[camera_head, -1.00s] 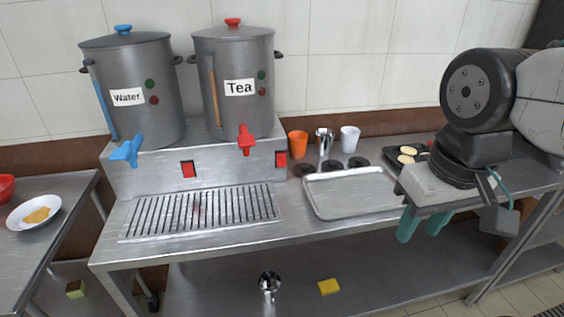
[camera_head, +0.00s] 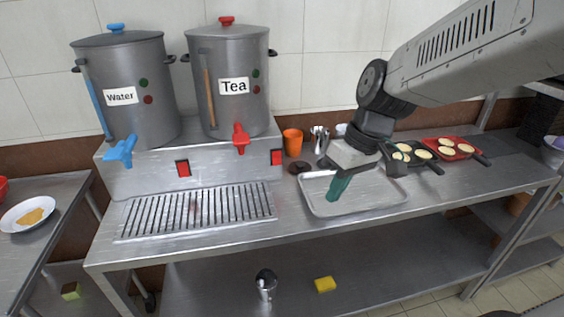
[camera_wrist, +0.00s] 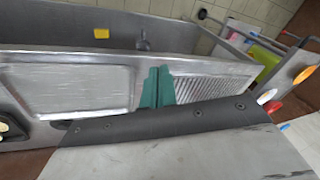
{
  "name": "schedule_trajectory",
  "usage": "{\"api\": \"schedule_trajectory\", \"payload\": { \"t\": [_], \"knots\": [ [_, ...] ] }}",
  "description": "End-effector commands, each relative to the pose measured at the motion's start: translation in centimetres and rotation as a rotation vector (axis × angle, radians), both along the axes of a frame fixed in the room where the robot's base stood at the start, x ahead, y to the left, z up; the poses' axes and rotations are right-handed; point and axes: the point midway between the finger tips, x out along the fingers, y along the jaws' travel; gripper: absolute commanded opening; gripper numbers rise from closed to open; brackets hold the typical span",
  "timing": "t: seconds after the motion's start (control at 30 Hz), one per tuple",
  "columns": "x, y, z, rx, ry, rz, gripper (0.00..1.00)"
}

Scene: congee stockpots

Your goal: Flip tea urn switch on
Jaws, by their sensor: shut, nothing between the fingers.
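The tea urn (camera_head: 226,110) is a grey pot with a "Tea" label, a red lid knob and a red tap (camera_head: 240,138). It stands on a metal stand beside the water urn (camera_head: 128,105). The stand's front has two red switches: one below the tea urn at the right (camera_head: 277,157) and one below the water urn (camera_head: 183,168). Whether either is on is too small to tell. My gripper (camera_head: 336,190), with green fingers, is shut and empty above the metal tray, to the right of the tea switch and apart from it. Its fingers also show in the wrist view (camera_wrist: 157,88).
The metal tray (camera_head: 385,207) lies under my gripper. An orange cup (camera_head: 292,141) and a metal cup (camera_head: 319,140) stand behind it. Dark and red pans (camera_head: 453,148) with pale food are at the right. The drip grate (camera_head: 196,212) is clear.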

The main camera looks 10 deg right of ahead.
Motion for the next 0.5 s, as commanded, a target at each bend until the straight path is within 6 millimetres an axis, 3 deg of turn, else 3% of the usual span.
{"api": "schedule_trajectory", "payload": {
  "t": [0.2,0.5],
  "knots": [
    [7.4,1.7,-1.9,0.054,-0.219,0.284,0.00],
    [14.9,2.0,-1.7,-0.049,-0.565,0.649,0.00]
  ]
}}
